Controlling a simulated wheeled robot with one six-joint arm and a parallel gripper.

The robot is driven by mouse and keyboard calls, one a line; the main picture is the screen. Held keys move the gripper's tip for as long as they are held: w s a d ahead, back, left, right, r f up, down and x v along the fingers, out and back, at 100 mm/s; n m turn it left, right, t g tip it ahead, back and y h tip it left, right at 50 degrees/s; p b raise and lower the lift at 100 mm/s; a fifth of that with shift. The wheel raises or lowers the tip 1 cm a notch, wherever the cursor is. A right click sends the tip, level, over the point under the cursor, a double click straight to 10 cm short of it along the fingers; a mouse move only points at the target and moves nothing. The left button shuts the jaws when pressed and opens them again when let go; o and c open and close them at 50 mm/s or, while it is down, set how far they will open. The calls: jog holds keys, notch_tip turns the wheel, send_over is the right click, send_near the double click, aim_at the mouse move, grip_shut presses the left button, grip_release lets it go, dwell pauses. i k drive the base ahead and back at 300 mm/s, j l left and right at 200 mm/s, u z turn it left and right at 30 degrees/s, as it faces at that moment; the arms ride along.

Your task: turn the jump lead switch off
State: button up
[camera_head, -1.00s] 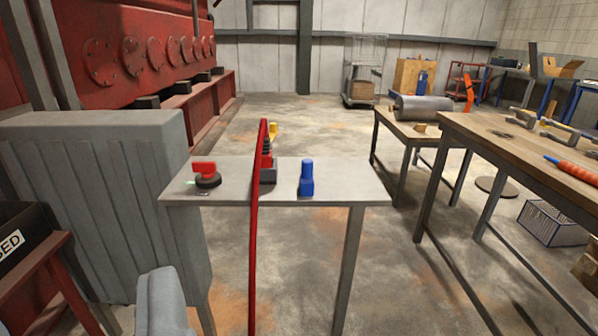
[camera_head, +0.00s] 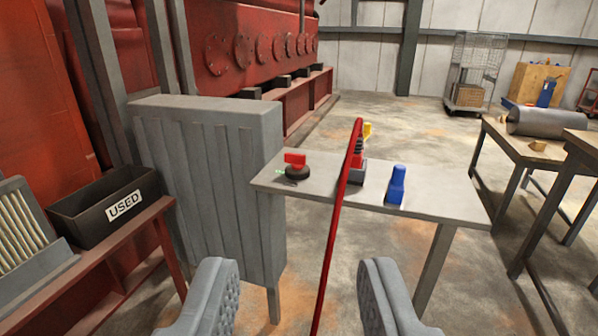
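A red-handled rotary switch (camera_head: 295,162) on a round black base sits at the left end of a small grey table (camera_head: 430,205). A small green mark shows beside its base. My gripper (camera_head: 294,285) is open and empty, its two grey fingers in the lower foreground, well short of the table and apart from the switch. A red lead (camera_head: 340,215) runs up between the fingers in the picture and passes in front of the table, right of the switch.
A blue bottle-shaped object (camera_head: 396,186) and a dark-and-red device (camera_head: 358,165) stand right of the switch. A grey ribbed cabinet (camera_head: 205,190) stands left of the table. A black bin marked USED (camera_head: 100,205) is farther left. Concrete floor shows at right.

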aim_at(298, 161)
jog(key=i+j, duration=0.1)
jog(key=i, duration=0.95)
